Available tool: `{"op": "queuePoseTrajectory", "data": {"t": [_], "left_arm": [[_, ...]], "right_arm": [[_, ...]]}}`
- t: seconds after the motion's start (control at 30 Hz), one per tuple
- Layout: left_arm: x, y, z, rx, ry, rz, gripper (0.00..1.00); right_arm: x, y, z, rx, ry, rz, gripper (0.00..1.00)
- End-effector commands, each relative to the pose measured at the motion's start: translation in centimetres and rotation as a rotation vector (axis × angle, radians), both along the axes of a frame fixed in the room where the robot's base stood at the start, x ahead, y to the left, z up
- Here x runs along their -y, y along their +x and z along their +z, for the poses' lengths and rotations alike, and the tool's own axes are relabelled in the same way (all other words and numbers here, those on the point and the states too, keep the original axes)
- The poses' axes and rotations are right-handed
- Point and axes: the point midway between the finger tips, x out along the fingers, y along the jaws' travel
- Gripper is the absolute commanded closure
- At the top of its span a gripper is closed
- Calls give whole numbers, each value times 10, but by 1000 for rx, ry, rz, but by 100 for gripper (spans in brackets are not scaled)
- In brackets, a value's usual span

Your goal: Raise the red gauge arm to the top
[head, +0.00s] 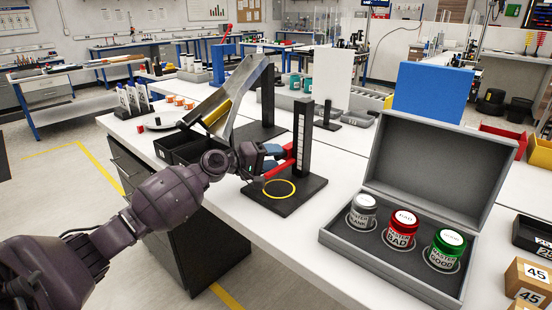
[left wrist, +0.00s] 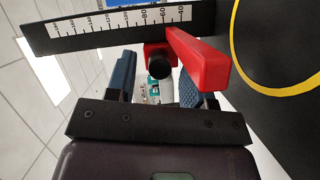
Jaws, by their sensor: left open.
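The red gauge arm (head: 284,163) is on a black upright post (head: 304,130) with a white scale, on a black base plate (head: 284,204). It sits on the lower part of the post. My left gripper (head: 270,157) is at the red arm, left of the post, and partly hides it. In the left wrist view the red arm (left wrist: 200,60) slants close by the right blue finger. A red block with a round black knob (left wrist: 160,68) shows between the spread fingers. The gripper (left wrist: 158,78) is open. I cannot tell whether a finger touches the red arm.
A yellow ring (head: 279,188) marks the base plate. An open grey case (head: 340,238) with three lidded jars stands at right. Black bins (head: 180,150) and a tilted metal chute (head: 236,95) stand at left behind my gripper. White table lies bare between plate and case.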

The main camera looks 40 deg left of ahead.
Motion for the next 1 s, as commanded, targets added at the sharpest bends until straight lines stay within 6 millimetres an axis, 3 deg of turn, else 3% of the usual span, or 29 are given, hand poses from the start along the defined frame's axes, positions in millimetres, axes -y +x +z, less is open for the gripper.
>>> {"op": "queuePoseTrajectory", "data": {"t": [0.43, 0.77, 1.0], "left_arm": [[4, 8, -1, 0, 1, 0, 52], [5, 8, 0, 1, 0, -1, 100], [5, 8, 3, 2, -1, -3, 100]], "right_arm": [[0, 0, 0, 1, -1, 1, 62], [0, 1, 1, 2, -1, 1, 62], [0, 3, 4, 8, -1, 0, 62]]}}
